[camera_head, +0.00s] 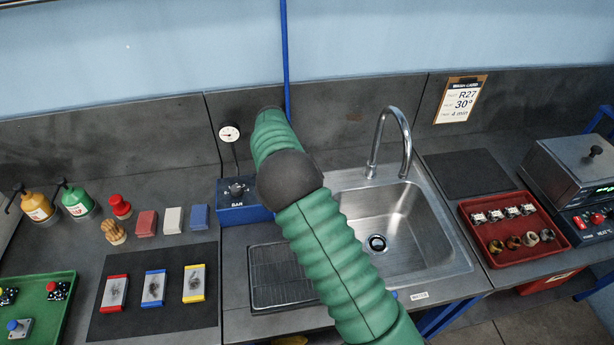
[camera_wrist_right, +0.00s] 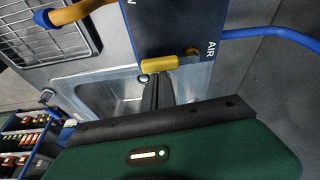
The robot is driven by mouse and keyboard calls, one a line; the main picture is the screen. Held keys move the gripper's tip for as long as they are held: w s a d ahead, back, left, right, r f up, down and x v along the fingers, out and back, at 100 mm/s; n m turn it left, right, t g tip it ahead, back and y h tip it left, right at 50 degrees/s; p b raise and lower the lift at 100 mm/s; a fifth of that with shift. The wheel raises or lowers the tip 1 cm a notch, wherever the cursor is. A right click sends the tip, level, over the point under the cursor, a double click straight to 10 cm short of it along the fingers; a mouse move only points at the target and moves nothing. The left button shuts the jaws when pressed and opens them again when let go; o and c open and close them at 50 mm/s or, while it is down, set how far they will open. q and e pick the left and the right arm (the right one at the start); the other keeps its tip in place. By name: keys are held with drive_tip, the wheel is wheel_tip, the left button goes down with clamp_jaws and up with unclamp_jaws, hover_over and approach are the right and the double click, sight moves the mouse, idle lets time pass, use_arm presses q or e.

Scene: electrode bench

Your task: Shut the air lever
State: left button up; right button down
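The air lever (camera_wrist_right: 160,64) shows in the right wrist view as a short yellow handle on a dark blue box (camera_wrist_right: 170,25) marked AIR. Its handle lies across the picture, with a small brass-coloured part at its right end. My right gripper (camera_wrist_right: 158,78) has its dark fingers close together, with the tips right at the handle. I cannot tell whether they touch it. In the head view my green right arm reaches up to the back wall and hides its own gripper and the lever. My left gripper is not in view.
A sink (camera_head: 405,235) with a tall faucet (camera_head: 392,125) lies right of my arm. A blue gauge box (camera_head: 230,214) stands left of it. A blue pipe (camera_head: 286,60) runs up the wall.

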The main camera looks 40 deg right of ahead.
drive_tip(key=shift+f, duration=0.15)
idle(0.5)
drive_tip(key=shift+s+d, duration=0.1)
drive_tip(key=shift+d, duration=0.2)
wheel_tip(320, 180, up, 10)
drive_tip(key=f, duration=0.1)
drive_tip(key=s+a+f+n+t+y, duration=0.1)
drive_tip(key=s+a+f+n, duration=0.3)
drive_tip(key=s+a+n, duration=0.6)
drive_tip(key=s+a+f+n+t+y, duration=0.2)
drive_tip(key=s+a+f+n, duration=0.3)
drive_tip(key=s+a+n, duration=0.4)
drive_tip(key=a+n+t+b, duration=0.1)
drive_tip(key=a+n, duration=0.1)
drive_tip(key=n, duration=0.1)
drive_tip(key=shift+s+a+n+y, duration=0.3)
drive_tip(key=shift+s+a, duration=0.1)
drive_tip(key=shift+a, duration=0.1)
idle(0.3)
